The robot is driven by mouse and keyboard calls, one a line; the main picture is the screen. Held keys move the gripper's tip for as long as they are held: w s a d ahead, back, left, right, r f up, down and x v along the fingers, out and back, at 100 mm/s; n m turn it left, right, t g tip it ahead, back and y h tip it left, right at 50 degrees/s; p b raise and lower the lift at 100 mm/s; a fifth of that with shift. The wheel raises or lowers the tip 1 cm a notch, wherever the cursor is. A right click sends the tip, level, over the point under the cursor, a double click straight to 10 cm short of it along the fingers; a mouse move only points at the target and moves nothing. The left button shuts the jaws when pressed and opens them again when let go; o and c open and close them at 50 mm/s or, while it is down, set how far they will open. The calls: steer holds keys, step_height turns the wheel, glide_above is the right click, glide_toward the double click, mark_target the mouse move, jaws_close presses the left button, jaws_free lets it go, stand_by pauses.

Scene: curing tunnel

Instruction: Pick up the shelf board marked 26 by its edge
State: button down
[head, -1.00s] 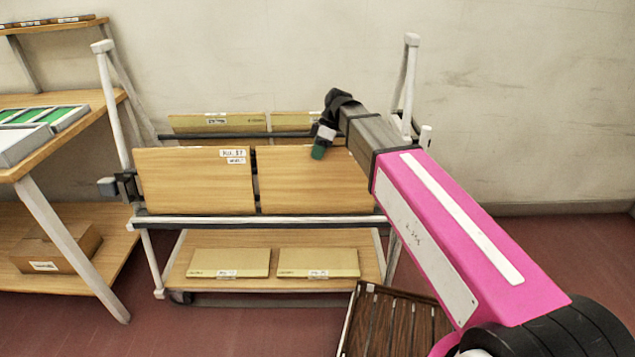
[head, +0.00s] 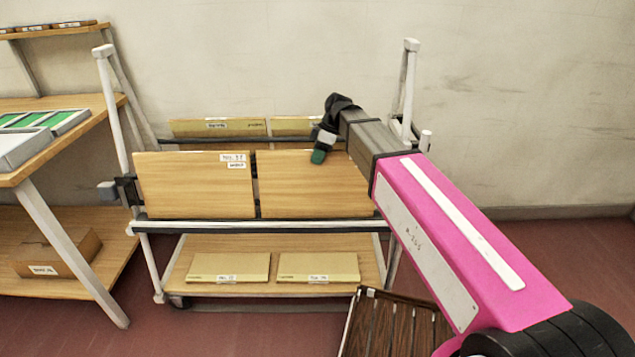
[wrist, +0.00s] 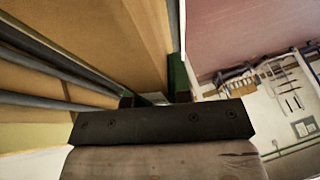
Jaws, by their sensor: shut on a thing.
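Two wide wooden shelf boards stand upright side by side on the front rail of a rack. The right board (head: 315,190) has my gripper (head: 318,156) at its top edge. No marking shows on this board, so I cannot read whether it is 26. The left board (head: 195,190) has a white label at its top right corner, too small to read surely. In the wrist view, my gripper (wrist: 155,98) is shut on the edge of the right board (wrist: 142,30), with a green finger pad against its face. The board still sits at the rail, level with its neighbour.
The rack's front rail (head: 250,225) runs below the boards, with white posts at both sides. Pale boards (head: 228,268) lie on the lower shelf and more stand behind. A workbench (head: 100,112) is at left. A slatted brown item (head: 390,325) is low at front right.

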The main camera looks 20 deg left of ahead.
steer(key=shift+r, duration=0.1)
step_height(320, 180, up, 18)
stand_by(0.7)
